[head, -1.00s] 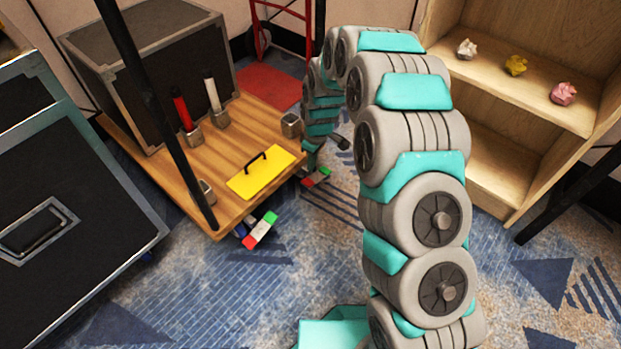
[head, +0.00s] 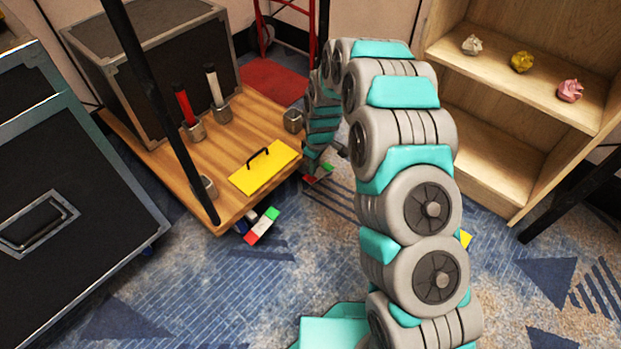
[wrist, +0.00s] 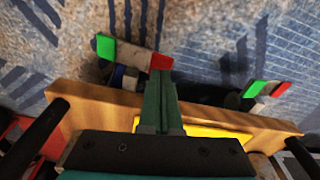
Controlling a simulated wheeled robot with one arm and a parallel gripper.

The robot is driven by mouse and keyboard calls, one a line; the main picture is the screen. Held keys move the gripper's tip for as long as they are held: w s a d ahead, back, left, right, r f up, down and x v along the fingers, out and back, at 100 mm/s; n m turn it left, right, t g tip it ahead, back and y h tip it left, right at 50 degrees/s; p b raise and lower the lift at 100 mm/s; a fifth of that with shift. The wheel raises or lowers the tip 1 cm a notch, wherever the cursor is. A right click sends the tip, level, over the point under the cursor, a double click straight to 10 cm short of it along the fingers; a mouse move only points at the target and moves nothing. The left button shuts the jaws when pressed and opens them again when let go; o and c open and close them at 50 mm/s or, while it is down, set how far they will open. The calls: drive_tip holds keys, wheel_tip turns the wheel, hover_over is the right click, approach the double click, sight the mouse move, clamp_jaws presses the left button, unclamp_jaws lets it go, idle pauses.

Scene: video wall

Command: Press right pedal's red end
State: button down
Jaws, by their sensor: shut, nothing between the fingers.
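The right pedal (head: 318,172) sticks out low from the right side of the wooden platform, partly hidden by my arm in the head view. In the wrist view, its green end (wrist: 106,46) is at left, with a pale middle, and its red end (wrist: 161,62) is at right. My gripper (wrist: 163,74) is shut and empty, its fingertips overlapping the lower edge of the red end; I cannot tell whether they touch. The other pedal (head: 262,226), green, white and red, sits at the platform's front edge; it also shows at right in the wrist view (wrist: 266,91).
The wooden platform (head: 228,165) carries a yellow plate (head: 265,167) with a black handle, a red lever (head: 184,105) and a white lever (head: 214,86). A black post (head: 160,110) stands in front. A wooden shelf (head: 490,150) is at right. Open carpet lies between.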

sight(312, 179)
drive_tip(key=shift+a+f, duration=0.1)
drive_tip(key=shift+f, duration=0.9)
drive_tip(key=shift+f, duration=0.15)
wheel_tip(312, 179, down, 2)
drive_tip(key=shift+f+b, duration=0.15)
drive_tip(key=shift+b, duration=0.35)
drive_tip(key=d, duration=0.1)
drive_tip(key=s+d+r, duration=0.1)
drive_tip(key=shift+s+d, duration=0.2)
drive_tip(key=shift+d, duration=0.1)
drive_tip(key=shift+r, duration=0.1)
wheel_tip(312, 179, up, 8)
drive_tip(key=p, duration=0.1)
drive_tip(key=shift+s+d, duration=0.2)
drive_tip(key=shift+d, duration=0.15)
